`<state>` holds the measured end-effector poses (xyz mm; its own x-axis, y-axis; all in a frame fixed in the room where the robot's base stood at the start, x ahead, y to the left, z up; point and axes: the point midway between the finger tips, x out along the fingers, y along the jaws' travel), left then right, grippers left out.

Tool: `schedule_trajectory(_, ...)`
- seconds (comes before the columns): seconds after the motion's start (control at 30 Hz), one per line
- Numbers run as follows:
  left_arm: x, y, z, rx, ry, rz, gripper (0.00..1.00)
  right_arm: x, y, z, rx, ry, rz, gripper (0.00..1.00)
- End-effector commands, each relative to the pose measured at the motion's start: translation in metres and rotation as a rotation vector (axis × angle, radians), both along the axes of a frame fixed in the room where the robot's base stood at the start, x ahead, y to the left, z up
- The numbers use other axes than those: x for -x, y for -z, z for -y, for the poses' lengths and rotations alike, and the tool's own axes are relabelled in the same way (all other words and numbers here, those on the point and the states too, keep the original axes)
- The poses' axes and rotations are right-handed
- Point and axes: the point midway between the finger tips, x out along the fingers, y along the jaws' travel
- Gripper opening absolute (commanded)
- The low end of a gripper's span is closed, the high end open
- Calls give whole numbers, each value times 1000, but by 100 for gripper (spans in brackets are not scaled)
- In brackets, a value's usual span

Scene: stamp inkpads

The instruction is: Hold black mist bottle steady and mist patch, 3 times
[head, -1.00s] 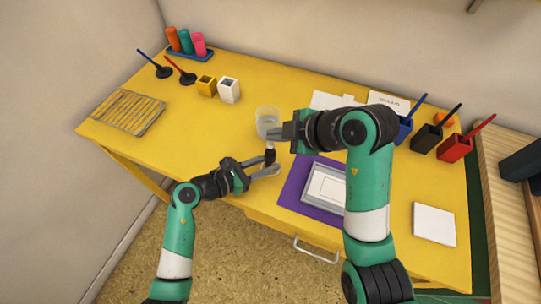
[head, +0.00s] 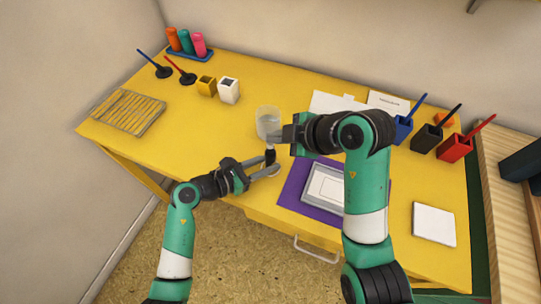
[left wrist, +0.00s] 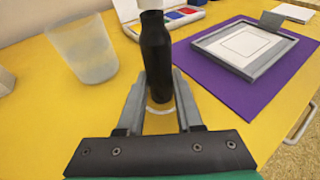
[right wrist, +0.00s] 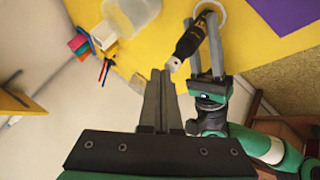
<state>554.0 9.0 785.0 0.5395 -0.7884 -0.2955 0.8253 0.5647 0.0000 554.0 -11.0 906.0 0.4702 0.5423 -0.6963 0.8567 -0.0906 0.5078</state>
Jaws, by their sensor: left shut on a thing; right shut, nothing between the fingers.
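The black mist bottle (head: 270,156) stands upright on the yellow table, left of the purple mat. It also shows in the left wrist view (left wrist: 156,58), where the top of its pale cap is cut off. My left gripper (head: 270,168) is shut on the bottle's lower body, with a finger on each side. My right gripper (head: 277,134) is shut and empty, close to the bottle's top. In the right wrist view its fingertips (right wrist: 159,73) are beside the bottle's pale nozzle (right wrist: 174,64); contact cannot be told. A white patch (left wrist: 247,42) lies in a grey frame on the mat.
A clear cup (head: 268,121) stands just behind the bottle. The purple mat (head: 291,186) lies to the right, partly hidden by my right arm.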

Motion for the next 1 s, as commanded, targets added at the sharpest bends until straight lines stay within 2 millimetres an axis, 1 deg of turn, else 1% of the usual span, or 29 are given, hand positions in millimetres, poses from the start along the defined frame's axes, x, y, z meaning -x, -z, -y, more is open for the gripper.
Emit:
schedule_trajectory(0.27,0,0,0,0,0,0,4,0,2,0,0,-1,-1,0)
schedule_trajectory(0.53,0,0,0,0,0,0,4,0,-9,0,0,0,-1,0)
schedule_trajectory(0.8,0,0,0,0,0,0,4,0,-10,0,0,0,-1,0)
schedule_trajectory(0.87,0,0,0,0,0,0,4,0,-13,0,0,0,0,0)
schedule_trajectory(1.0,0,0,0,0,0,0,4,0,-29,0,0,-1,3,0)
